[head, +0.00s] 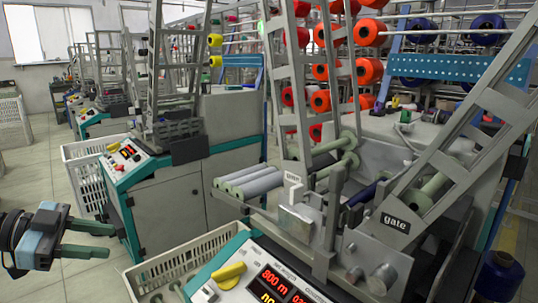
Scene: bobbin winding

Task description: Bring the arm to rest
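My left gripper (112,241) is at the lower left of the head view. Its two greenish-grey fingers stand apart and point right, with nothing between them. It hangs in free air, left of the nearest winding machine (330,225) and apart from it in the picture. My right gripper is not in view.
The near machine carries pale bobbins (248,184), a yellow lever (229,271) and a red-digit display (276,285). A cream crate (190,262) stands beside it. A second machine (175,205) and a white crate (85,165) are behind. Tiled floor (35,180) is clear at left.

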